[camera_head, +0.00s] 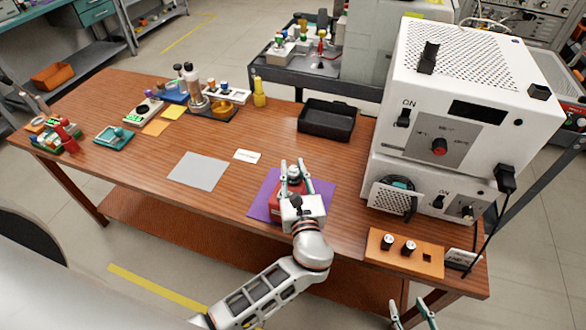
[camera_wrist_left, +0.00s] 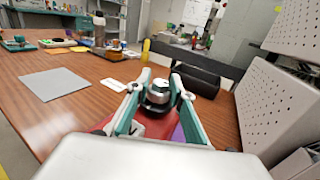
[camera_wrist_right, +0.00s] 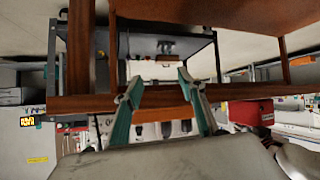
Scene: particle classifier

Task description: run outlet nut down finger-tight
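A red device (camera_head: 277,192) sits on a purple mat (camera_head: 262,205) near the table's front edge, mostly hidden by my left gripper. A silver nut with a dark lower ring (camera_wrist_left: 160,88) stands on top of it; its silver top also shows in the head view (camera_head: 294,173). My left gripper (camera_wrist_left: 161,78) has its two teal-padded fingers on either side of the nut, apparently touching it. The thread below the nut is hidden. My right gripper (camera_head: 413,311) is open and empty at the bottom right, apart from the device; it also shows in the right wrist view (camera_wrist_right: 158,82).
A white machine (camera_head: 455,90) stands at the right, with an orange panel (camera_head: 425,252) before it. A black tray (camera_head: 327,120) lies behind the mat. A grey sheet (camera_head: 198,171) and a white card (camera_head: 247,156) lie to the left. Bottles and small parts stand farther left.

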